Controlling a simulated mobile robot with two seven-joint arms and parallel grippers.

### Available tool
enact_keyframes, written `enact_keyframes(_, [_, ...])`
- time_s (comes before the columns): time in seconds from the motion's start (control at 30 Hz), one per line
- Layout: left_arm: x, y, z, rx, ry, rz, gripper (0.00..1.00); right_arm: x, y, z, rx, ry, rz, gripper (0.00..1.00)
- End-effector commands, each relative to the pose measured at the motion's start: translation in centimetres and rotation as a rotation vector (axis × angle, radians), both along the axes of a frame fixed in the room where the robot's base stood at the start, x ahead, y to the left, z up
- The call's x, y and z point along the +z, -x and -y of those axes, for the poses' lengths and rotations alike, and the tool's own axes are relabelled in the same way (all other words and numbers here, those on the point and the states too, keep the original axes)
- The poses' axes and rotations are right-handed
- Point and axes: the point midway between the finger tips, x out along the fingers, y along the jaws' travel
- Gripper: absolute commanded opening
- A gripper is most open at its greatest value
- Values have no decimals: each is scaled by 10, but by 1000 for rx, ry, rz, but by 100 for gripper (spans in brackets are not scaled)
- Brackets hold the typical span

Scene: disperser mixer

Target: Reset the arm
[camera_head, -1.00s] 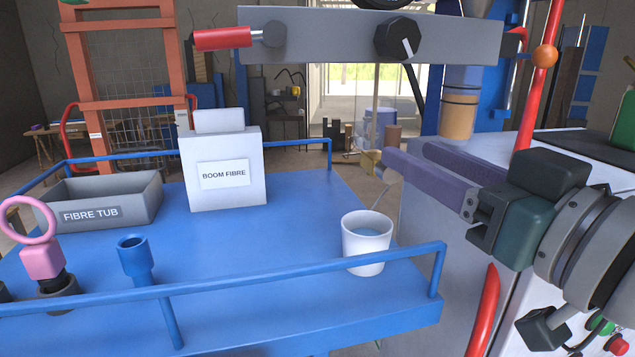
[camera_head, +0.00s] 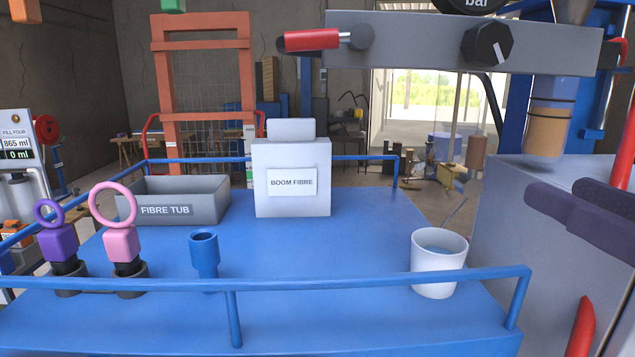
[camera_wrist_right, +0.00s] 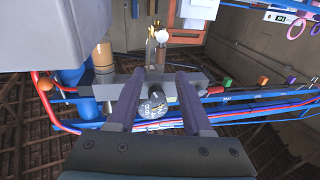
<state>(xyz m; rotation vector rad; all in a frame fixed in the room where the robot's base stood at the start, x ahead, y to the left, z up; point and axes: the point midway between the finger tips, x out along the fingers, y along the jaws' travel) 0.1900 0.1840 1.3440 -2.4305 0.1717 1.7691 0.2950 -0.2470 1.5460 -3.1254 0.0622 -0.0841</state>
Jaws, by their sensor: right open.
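My right gripper (camera_head: 550,190) is at the right edge of the head view, its two purple-grey fingers apart with nothing between them. It is in the air to the right of the white cup (camera_head: 438,275), touching nothing that I can see. In the right wrist view the gripper (camera_wrist_right: 158,78) points toward a grey bar with a black knob (camera_wrist_right: 153,103), which lies beyond the fingers. Most of the right arm is outside the head view. My left gripper is not in view.
A blue railed cart (camera_head: 350,240) carries the cup, a grey fibre tub (camera_head: 205,205), a white boom fibre box (camera_head: 290,200), a blue holder (camera_head: 205,255) and purple and pink ringed pieces (camera_head: 122,240). A grey panel with a red handle (camera_head: 312,40) hangs above. A grey cabinet (camera_head: 530,240) stands right.

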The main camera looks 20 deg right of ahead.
Motion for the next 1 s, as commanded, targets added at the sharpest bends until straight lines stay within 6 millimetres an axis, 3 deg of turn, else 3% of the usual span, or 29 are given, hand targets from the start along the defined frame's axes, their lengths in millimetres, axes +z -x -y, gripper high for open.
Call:
enact_keyframes(0.17, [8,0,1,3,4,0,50,-8,-4,-8,22,-2,-78,50])
enact_keyframes(0.33, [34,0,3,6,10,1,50,-50,-2,-38,103,6,-410,50])
enact_keyframes(0.5, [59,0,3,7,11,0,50,-96,33,-61,164,46,-835,50])
enact_keyframes(0.7, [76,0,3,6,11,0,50,-119,84,-66,170,105,-1192,50])
enact_keyframes(0.83, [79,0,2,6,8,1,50,-123,101,-65,164,123,-1292,50])
enact_keyframes(1.0, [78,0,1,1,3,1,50,-125,105,-64,162,126,-1314,50])
